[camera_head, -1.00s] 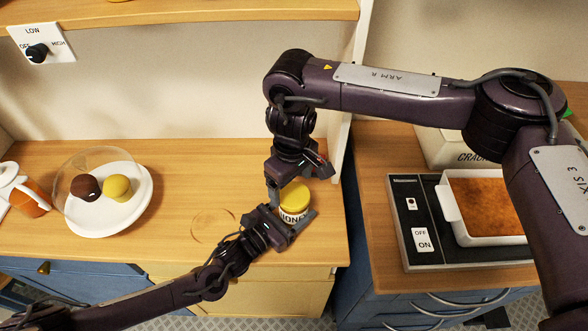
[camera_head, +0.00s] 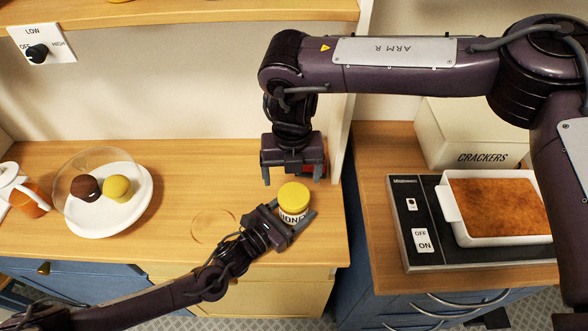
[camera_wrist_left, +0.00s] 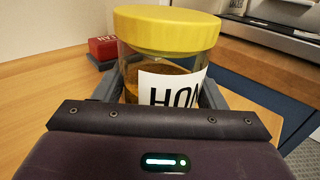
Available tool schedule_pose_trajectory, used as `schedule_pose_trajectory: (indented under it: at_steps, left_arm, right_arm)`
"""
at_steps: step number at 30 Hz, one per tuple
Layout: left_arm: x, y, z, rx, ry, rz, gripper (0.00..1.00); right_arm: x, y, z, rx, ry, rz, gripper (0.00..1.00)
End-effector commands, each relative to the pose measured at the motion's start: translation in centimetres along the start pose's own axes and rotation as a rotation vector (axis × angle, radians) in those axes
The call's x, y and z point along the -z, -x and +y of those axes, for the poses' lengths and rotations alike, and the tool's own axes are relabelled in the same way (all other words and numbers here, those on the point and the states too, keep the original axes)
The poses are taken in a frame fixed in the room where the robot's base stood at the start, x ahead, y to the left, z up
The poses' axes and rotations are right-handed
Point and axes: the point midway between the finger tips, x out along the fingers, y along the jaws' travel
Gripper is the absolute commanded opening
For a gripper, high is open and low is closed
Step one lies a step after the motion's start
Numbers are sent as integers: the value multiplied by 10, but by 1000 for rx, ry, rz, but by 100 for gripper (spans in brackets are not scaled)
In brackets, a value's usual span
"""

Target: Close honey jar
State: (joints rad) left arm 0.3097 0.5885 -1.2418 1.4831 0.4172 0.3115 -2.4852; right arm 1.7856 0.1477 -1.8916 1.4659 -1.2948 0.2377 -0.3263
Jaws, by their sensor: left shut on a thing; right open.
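The honey jar (camera_head: 293,212) stands upright near the front right of the wooden counter. Its yellow lid (camera_head: 294,195) sits on top; in the left wrist view the lid (camera_wrist_left: 166,30) looks level on the glass, and a white label shows below it. My left gripper (camera_head: 291,222) is shut around the jar's body from the front left. In the left wrist view its fingers flank the glass. My right gripper (camera_head: 292,183) is open and empty, pointing down just behind the jar and apart from the lid. How tightly the lid sits cannot be told.
A white plate (camera_head: 140,203) with two round cakes under a clear dome stands at left. A flat round disc or ring (camera_head: 213,227) lies left of the jar. A red block (camera_wrist_left: 103,47) stands behind the jar. A shelf panel rises at right.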

Motion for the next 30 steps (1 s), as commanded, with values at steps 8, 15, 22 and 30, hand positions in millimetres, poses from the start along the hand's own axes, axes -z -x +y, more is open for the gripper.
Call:
schedule_pose_trajectory:
  at_steps: [8, 15, 22, 30]
  left_arm:
    - [-1, 0, 0, -1, 0, -1, 1]
    - [-1, 0, 0, -1, 0, -2, 1]
    - [-1, 0, 0, 0, 0, -2, 1]
    - [-1, 0, 0, 0, 0, -2, 1]
  right_arm:
    - [2, 8, -3, 6, 528, 5, 84]
    - [3, 11, -4, 7, 704, 10, 84]
    - [3, 11, -4, 6, 715, 10, 84]
    - [3, -1, -4, 5, 713, 12, 84]
